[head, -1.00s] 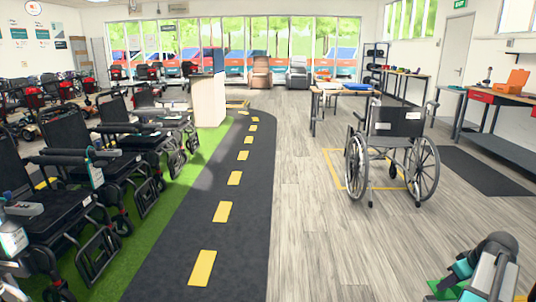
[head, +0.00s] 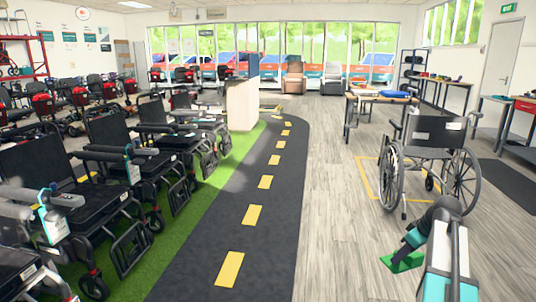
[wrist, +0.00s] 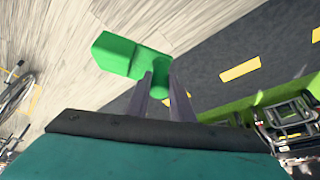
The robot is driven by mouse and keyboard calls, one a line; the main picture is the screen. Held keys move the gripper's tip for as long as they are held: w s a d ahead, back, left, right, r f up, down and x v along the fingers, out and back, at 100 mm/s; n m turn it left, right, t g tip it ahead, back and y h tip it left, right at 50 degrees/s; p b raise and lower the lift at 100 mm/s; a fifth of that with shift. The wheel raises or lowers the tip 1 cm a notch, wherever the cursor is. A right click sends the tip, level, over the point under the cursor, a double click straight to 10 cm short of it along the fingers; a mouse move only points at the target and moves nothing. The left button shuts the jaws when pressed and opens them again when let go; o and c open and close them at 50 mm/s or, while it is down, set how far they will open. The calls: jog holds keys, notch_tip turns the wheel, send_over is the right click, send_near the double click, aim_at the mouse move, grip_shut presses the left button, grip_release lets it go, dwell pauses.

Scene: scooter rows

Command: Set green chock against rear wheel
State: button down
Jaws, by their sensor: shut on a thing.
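The green chock (head: 403,263) is a wedge-like block held in my gripper (head: 412,241), at the lower right of the head view. It also shows in the wrist view (wrist: 114,51), where my two grey fingers (wrist: 163,88) close on its rounded end. The wheelchair (head: 437,132), with a black back and two large spoked wheels, stands on the wood floor beyond my gripper. Its left large wheel (head: 391,174) and right large wheel (head: 464,181) are both visible, and the chock is apart from them. The wrist view shows part of a wheel (wrist: 14,92) at the left edge.
A yellow floor outline (head: 366,182) surrounds the wheelchair's place. A dark lane (head: 240,215) with yellow dashes runs to the left, beside green turf (head: 130,262) with a row of chairs (head: 125,150). A table (head: 380,98) stands behind the wheelchair. Wood floor (head: 330,215) is clear between lane and wheelchair.

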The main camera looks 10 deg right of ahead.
jog(key=w+a+r, duration=0.2)
jog(key=a+r, duration=0.2)
jog(key=a, duration=0.9)
jog(key=w+a+r+n, duration=0.15)
jog(key=a+r, duration=0.35)
jog(key=a, duration=0.8)
jog(key=w+a+r+m, duration=0.1)
jog(key=w+a+r, duration=0.25)
jog(key=a, duration=0.95)
notch_tip(320, 180, up, 15)
jog(key=d+m+h+p, duration=0.1)
jog(key=m+p, duration=0.4)
jog(key=p, duration=1.5)
jog(key=shift+d+h, duration=0.2)
jog(key=shift+h, duration=0.2)
jog(key=s+f, duration=0.5)
jog(key=f, duration=0.1)
jog(key=shift+f, duration=0.3)
